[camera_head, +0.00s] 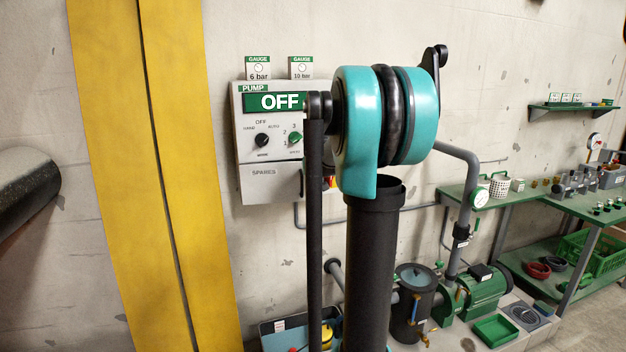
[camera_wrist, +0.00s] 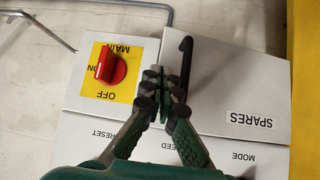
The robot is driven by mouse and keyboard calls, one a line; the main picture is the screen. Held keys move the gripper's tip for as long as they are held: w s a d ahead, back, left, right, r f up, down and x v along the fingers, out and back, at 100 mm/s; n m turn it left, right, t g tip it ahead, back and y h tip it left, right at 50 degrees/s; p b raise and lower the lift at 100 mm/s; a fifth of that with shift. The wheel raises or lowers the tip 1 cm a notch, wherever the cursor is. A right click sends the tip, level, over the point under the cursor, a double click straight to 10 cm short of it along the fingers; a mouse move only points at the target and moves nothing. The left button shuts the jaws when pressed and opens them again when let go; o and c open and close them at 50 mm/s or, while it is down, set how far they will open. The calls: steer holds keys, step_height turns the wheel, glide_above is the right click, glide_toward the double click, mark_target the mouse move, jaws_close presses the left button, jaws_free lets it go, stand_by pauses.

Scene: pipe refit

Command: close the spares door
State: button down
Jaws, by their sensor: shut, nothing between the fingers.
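The spares door (camera_wrist: 240,85) is a light grey panel with a SPARES label, upside down in the wrist view. It has a black hooked handle (camera_wrist: 186,62) near its left edge there. In the head view the door (camera_head: 262,188) is the lower part of the pump control box. I cannot tell whether it is flush or slightly ajar. My gripper (camera_wrist: 162,88) is shut and empty, its fingertips in front of the door's handle-side edge, close to the handle. Contact is unclear. In the head view my arm hides the gripper and the handle side.
A red main switch (camera_wrist: 110,66) on a yellow plate sits beside the door. The pump panel (camera_head: 270,110) with its OFF display and knobs is above it. A grey pipe (camera_wrist: 130,5) runs along the wall. A yellow wall panel (camera_head: 110,180) stands left.

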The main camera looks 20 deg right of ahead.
steer(key=shift+w+d, duration=0.2)
steer(key=shift+w, duration=1)
steer(key=shift+w+d, duration=0.15)
steer(key=shift+w, duration=0.45)
steer(key=shift+w+d, duration=0.15)
steer(key=shift+w, duration=0.4)
